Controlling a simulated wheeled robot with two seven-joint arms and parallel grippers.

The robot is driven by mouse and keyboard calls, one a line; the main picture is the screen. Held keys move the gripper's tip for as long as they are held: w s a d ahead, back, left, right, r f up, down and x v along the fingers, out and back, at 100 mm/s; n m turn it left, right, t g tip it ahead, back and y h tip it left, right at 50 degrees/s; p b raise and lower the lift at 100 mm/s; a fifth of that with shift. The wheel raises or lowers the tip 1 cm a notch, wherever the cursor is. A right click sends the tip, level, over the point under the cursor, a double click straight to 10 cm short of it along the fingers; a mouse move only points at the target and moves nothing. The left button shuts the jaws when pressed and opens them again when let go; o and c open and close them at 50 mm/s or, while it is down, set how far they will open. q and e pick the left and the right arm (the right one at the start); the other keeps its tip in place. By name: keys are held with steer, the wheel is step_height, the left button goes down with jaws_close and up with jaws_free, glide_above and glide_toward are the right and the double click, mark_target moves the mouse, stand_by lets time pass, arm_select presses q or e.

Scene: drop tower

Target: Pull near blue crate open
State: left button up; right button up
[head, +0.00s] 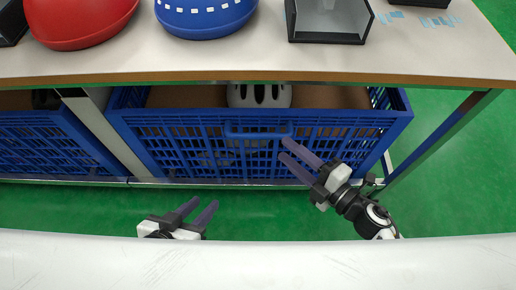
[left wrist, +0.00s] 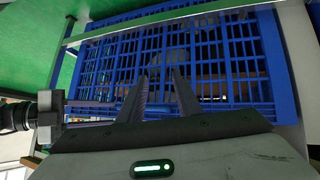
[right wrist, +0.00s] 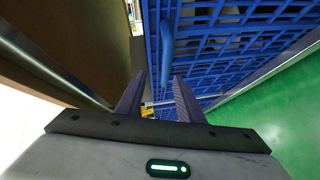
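The near blue crate (head: 205,150) sits on the lower shelf under the table, with a slatted front and a bar handle (head: 258,134) at its top middle. A white helmet (head: 259,95) lies inside it. My right gripper (head: 290,160) is open at the crate front, just below the handle's right end; whether it touches is unclear. In the right wrist view the handle (right wrist: 167,50) lies beyond the fingertips, with nothing between them. My left gripper (head: 197,208) is open and empty in front of the crate's lower left. It faces the crate front in the left wrist view (left wrist: 160,82).
Another blue crate (head: 45,145) stands to the left, past a grey post (head: 105,135). The tabletop (head: 270,55) above holds a red helmet (head: 80,20), a blue helmet (head: 205,15) and a dark-based box (head: 328,22). A table leg (head: 440,135) stands at right. Green floor in front is clear.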

mark_target(259, 134)
steer(key=shift+n+g+y, duration=0.4)
steer(key=shift+n, duration=0.5)
steer(key=x, duration=0.3)
steer(key=b+x, duration=0.1)
steer(key=x, duration=0.3)
steer(key=f+b+x, duration=0.1)
steer(key=x, duration=0.3)
steer(key=shift+s+a+f, duration=0.1)
steer(key=shift+s+a, duration=0.1)
steer(key=shift+s, duration=0.1)
steer(key=shift+c, duration=0.4)
jaws_close()
